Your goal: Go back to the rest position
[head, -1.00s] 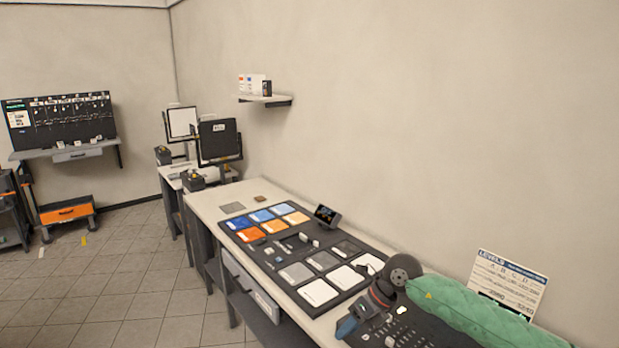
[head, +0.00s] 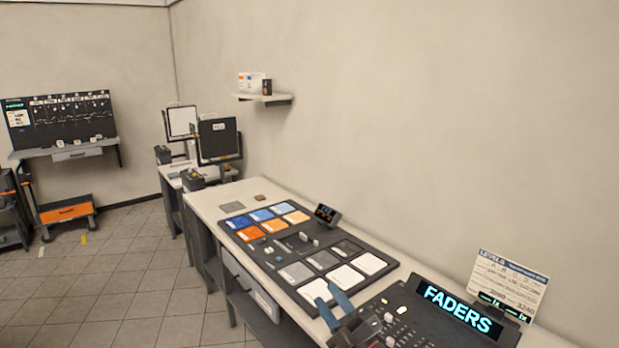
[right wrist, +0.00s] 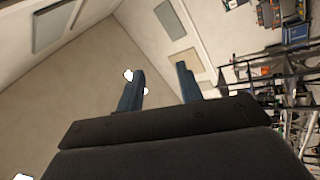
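My right gripper (head: 327,294) shows at the bottom of the head view, in front of the console's left side. Its two blue fingers point up and stand apart with nothing between them. In the right wrist view the fingers of my right gripper (right wrist: 160,70) are also spread and empty, with wall and ceiling beyond. My left gripper is not in view.
The long bench (head: 203,207) carries a dark panel (head: 343,252) with coloured pads. The console's lit display (head: 459,310) reads FADERS, with a LEVELS card (head: 512,278) behind it. The wall is bare above; tiled floor (head: 120,280) lies open at left.

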